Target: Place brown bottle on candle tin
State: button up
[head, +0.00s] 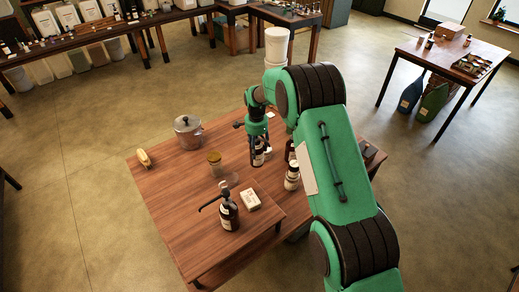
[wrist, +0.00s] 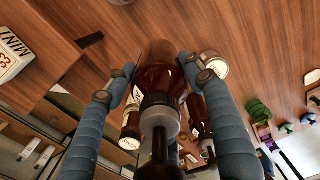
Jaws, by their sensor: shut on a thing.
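The brown bottle (wrist: 155,75) is between my gripper's fingers, its dark neck and grey collar toward the wrist camera. In the head view the bottle (head: 257,156) hangs below my gripper (head: 258,146), above or at the wooden table; the gap cannot be told. My gripper (wrist: 157,85) is shut on it. A small round tin with a pale top (wrist: 213,66), perhaps the candle tin, shows beside the right finger in the wrist view. A jar with a tan lid (head: 214,158) stands left of my gripper in the head view; I cannot tell which is the candle tin.
The table's left front is clear.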

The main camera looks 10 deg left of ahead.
jog(key=s+d+r+p, duration=0.1)
jog(key=d+p, duration=0.1)
jog(key=d, duration=0.5)
jog(key=shift+d+r+n+p, duration=0.3)
jog(key=shift+r, duration=0.1)
jog(key=shift+w, duration=0.15)
jog(key=w+a, duration=0.2)
jog(key=w, duration=0.5)
jog(key=w+a+f+p, duration=0.1)
jog(key=w+a, duration=0.2)
jog(key=w, duration=0.5)
jog(key=shift+f, duration=0.25)
dwell(0.4)
jog(key=shift+f, duration=0.1)
jog(key=shift+f+p, duration=0.5)
jog(key=shift+f, duration=1.15)
jog(key=shift+f, duration=0.1)
